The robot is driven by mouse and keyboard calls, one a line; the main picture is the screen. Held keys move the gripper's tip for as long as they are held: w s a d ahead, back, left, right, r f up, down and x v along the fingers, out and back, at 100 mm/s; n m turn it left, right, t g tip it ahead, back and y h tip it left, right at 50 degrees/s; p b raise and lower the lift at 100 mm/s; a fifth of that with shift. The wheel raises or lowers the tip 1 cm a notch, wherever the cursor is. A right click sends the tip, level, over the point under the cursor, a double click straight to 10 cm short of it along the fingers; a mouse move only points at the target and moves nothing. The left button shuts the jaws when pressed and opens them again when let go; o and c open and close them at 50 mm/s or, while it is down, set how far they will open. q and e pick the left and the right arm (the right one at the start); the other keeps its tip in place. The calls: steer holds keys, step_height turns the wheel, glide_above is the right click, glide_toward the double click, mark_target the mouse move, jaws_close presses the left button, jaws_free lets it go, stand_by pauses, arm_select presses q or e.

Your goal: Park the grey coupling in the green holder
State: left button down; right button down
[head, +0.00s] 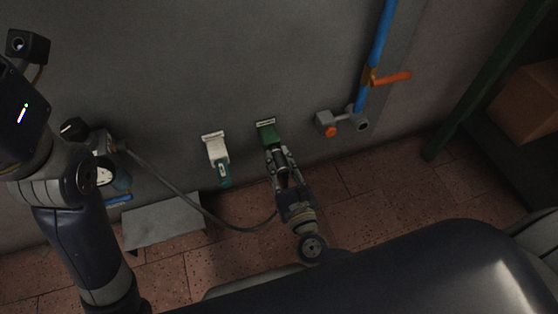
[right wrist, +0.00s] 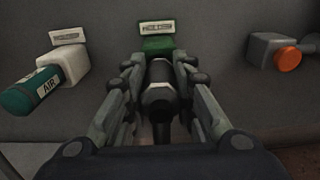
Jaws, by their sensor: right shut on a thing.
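The green holder (head: 268,133) is on the grey wall, with a label plate above it. It also shows at the top middle of the right wrist view (right wrist: 158,44). My right gripper (head: 278,155) is directly in front of the holder. Its fingers are shut around the grey coupling (right wrist: 160,97), which points at the holder. The coupling's far end overlaps the holder in the right wrist view; I cannot tell how far in it sits. My left arm is at the left of the head view, but its fingers do not show.
A white holder (head: 215,147) with a teal AIR coupling (head: 224,174) is left of the green one. A grey fitting with an orange-red button (head: 326,124) is to the right. A hose (head: 190,199) runs from the gauge (head: 104,175) towards my right gripper.

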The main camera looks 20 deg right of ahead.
steer(key=shift+w, duration=0.7)
steer(key=c, duration=1.3)
jaws_free()
